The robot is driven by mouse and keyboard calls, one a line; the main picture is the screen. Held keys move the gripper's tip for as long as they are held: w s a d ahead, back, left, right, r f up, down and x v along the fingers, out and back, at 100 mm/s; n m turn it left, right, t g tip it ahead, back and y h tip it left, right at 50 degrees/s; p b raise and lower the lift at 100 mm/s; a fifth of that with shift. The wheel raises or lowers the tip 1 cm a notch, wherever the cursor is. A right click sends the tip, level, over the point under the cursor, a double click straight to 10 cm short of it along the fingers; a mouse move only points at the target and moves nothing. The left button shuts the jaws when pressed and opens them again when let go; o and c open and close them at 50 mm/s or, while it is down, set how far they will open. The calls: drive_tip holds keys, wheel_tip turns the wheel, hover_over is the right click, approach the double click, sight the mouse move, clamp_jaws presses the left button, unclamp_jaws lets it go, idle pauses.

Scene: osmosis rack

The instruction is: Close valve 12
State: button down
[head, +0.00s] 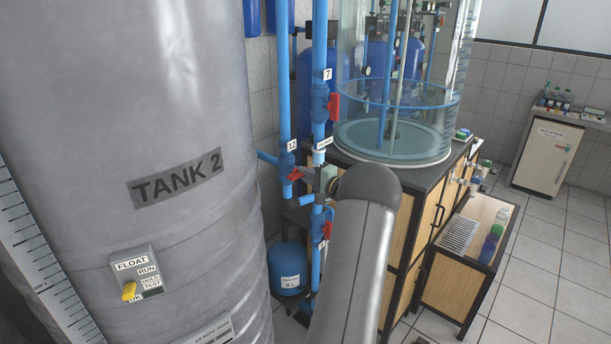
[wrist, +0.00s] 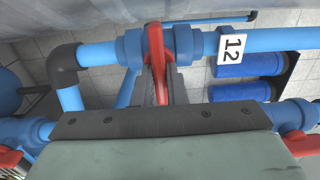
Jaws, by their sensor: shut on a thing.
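Valve 12 sits on a blue pipe beside the grey tank. Its "12" tag (head: 291,145) is just above it in the head view and right of it in the wrist view (wrist: 231,47). Its red handle (wrist: 156,52) lies across the pipe in the wrist view and also shows in the head view (head: 294,175). My gripper (wrist: 158,82) is shut on this handle, with dark fingers on either side. In the head view my gripper (head: 307,174) reaches the handle from the right. My arm hides part of the pipework below.
The grey tank marked TANK 2 (head: 95,120) stands close on the left. Valve 7's red handle (head: 333,107) is above right, and another red handle (head: 327,230) is below. A glass vessel (head: 395,120) stands on the wooden cabinet. Open floor (head: 560,270) lies to the right.

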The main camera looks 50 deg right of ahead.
drive_tip(key=c, duration=1.5)
unclamp_jaws()
drive_tip(key=shift+o, duration=0.2)
drive_tip(key=s+a+b, duration=0.1)
drive_tip(key=s+b, duration=0.3)
drive_tip(key=s, duration=1.3)
drive_tip(key=shift+s+a+b, duration=0.15)
drive_tip(key=shift+s+b, duration=0.05)
drive_tip(key=shift+b, duration=0.1)
